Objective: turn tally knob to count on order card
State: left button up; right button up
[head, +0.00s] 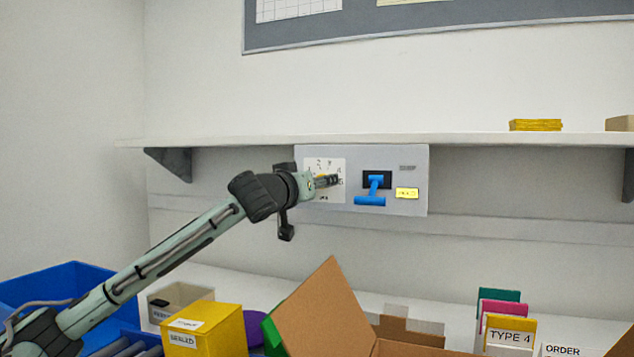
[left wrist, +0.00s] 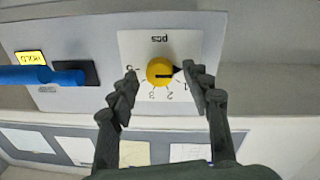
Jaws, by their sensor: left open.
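The yellow tally knob (left wrist: 158,72) sits on a white dial plate (left wrist: 135,45) marked "pcs", upside down in the left wrist view. Its black pointer aims right, close by the right fingertip and just above the 1; numbers up to 5 curve round below. My left gripper (left wrist: 160,71) is open, with one finger on each side of the knob and small gaps visible. In the head view my left gripper (head: 327,181) covers most of the knob. The order card (head: 562,350) is at the bottom right, cut off by the frame, so its count cannot be read. My right gripper is not in view.
On the grey panel (head: 415,160) a blue lever (head: 372,190) and a yellow lit label (head: 407,193) are right of the dial. A shelf (head: 460,142) runs just above. Below stand an open cardboard box (head: 325,310), a yellow box (head: 205,325) and a blue bin (head: 65,280).

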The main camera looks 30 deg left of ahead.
pick_arm(q)
grip_shut()
jog(key=shift+m, duration=0.3)
jog(key=shift+d+m+g+y, duration=0.15)
jog(key=shift+m+y, duration=0.25)
jog(key=shift+m, duration=6.25)
jog(key=shift+d+m+g+y, duration=0.1)
jog(key=shift+m+g+y, duration=0.25)
jog(key=shift+m, duration=6.6)
